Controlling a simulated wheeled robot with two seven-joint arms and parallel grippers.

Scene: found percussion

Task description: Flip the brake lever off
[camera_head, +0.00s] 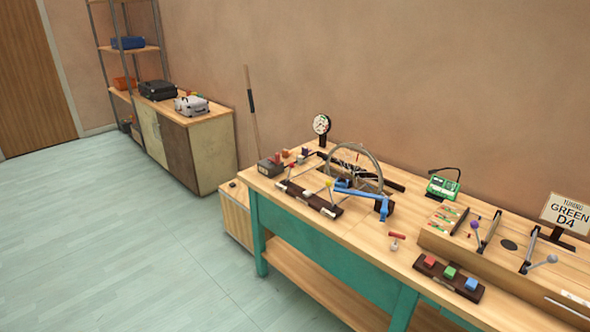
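A workbench (375,238) with a wooden top and teal frame stands along the wall. A spoked wheel (377,163) stands upright on it. A blue lever-like part (362,194) lies low in front of the wheel, its right end bent down over a dark block. It looks like the brake lever, but I cannot tell for sure, nor whether it touches the wheel. A dark bar (309,198) with a yellow-tipped and other thin rods sits just left of it. Neither of my grippers is in view.
A dark base with red, green and blue blocks (449,274) sits near the front edge. A green device (443,186), a sign (566,212) and a raised wooden board (470,249) stand to the right. A round dial (321,124) stands behind. Open floor (130,235) lies left.

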